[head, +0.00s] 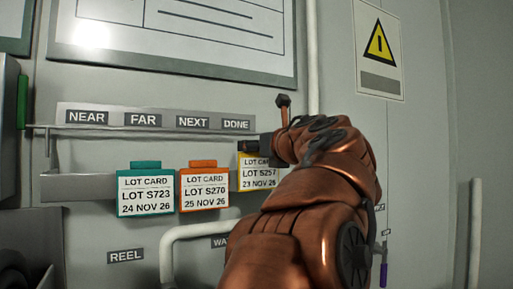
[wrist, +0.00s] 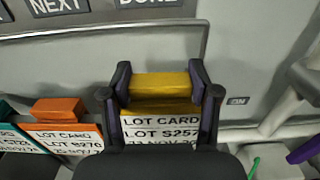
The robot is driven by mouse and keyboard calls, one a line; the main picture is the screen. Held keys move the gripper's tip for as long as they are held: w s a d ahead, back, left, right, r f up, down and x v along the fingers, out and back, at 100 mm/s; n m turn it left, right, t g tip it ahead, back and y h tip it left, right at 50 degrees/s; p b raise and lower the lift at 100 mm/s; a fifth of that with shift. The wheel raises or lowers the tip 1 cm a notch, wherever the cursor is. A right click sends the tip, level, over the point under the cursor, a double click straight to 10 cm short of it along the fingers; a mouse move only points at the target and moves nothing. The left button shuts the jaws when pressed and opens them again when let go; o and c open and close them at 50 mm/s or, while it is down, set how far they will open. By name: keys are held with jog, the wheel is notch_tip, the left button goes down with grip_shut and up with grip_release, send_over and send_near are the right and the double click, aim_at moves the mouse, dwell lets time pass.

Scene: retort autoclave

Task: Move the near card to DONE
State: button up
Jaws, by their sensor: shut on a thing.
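The yellow lot card S257 (head: 256,180) is at the right end of the row, below and slightly right of the DONE label (head: 236,124). My gripper (head: 252,148) covers its upper part in the head view. In the wrist view, my gripper's two fingers (wrist: 161,92) are shut on the yellow tab of that card (wrist: 160,108). The teal card S723 (head: 146,192) hangs below the FAR label (head: 142,119). The orange card S270 (head: 204,188) hangs below the NEXT label (head: 192,122). No card shows below the NEAR label (head: 87,117). Whether the yellow card rests on its holder is hidden.
A thin rail (head: 90,128) runs in front of the labels. A white pipe handle (head: 168,250) bends below the cards, close to the orange one. A warning sign (head: 379,48) is on the wall at upper right. The orange card stands close beside my gripper.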

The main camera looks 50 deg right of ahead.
aim_at(260, 159)
jog(key=shift+f+b, duration=1.55)
jog(key=shift+f, duration=0.05)
dwell(0.6)
jog(key=o, duration=1.2)
jog(key=shift+c, duration=0.2)
jog(key=shift+s, duration=0.1)
jog(key=v, duration=1.1)
jog(key=shift+s+a, duration=0.2)
jog(key=shift+s, duration=0.15)
